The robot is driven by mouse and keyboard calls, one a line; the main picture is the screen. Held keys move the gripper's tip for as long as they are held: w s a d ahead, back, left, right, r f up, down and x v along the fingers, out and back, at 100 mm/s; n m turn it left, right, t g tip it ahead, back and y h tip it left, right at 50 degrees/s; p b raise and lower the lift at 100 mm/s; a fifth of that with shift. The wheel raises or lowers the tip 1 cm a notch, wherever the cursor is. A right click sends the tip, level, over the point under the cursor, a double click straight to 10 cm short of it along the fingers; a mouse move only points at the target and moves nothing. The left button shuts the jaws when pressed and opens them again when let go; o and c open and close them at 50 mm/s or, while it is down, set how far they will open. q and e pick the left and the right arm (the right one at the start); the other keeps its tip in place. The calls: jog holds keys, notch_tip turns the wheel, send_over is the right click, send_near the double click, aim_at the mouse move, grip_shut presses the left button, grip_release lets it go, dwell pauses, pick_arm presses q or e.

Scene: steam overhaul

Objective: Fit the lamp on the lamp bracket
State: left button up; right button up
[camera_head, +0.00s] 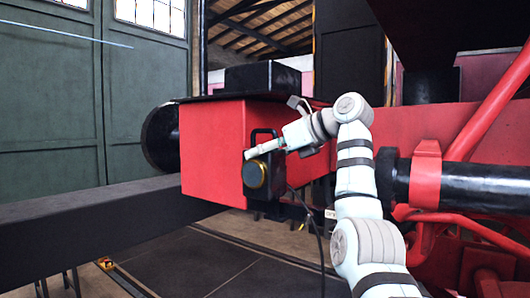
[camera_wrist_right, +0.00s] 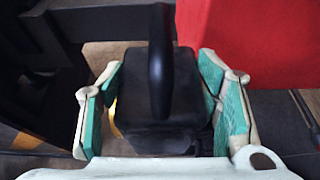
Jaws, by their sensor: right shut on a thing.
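The lamp (camera_head: 256,174) is black with a brass-ringed round lens and a tall handle. It hangs upright in front of the red beam, toward the beam's right edge. My right gripper (camera_head: 264,149) is shut on it. In the right wrist view the lamp's dark body (camera_wrist_right: 160,135) and handle (camera_wrist_right: 160,60) sit between the teal finger pads of my right gripper (camera_wrist_right: 160,98). I cannot make out the lamp bracket; the lamp and gripper may hide it. I cannot tell whether the lamp touches the beam. My left gripper is not in view.
The red beam (camera_head: 212,150) also fills the upper right of the wrist view (camera_wrist_right: 240,40). A round black buffer (camera_head: 160,138) is at its left. A long dark beam (camera_head: 90,220) crosses the lower left. A black hose (camera_head: 318,235) hangs beside my right arm.

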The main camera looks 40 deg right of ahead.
aim_at(278, 171)
jog(key=shift+f+b, duration=2.8)
jog(key=shift+f, duration=0.1)
jog(key=o, duration=1.6)
jog(key=shift+s+a, duration=0.1)
jog(key=shift+s+r, duration=0.1)
jog(key=shift+s, duration=0.1)
jog(key=v, duration=0.7)
jog(key=shift+s, duration=0.25)
jog(key=shift+w, duration=0.15)
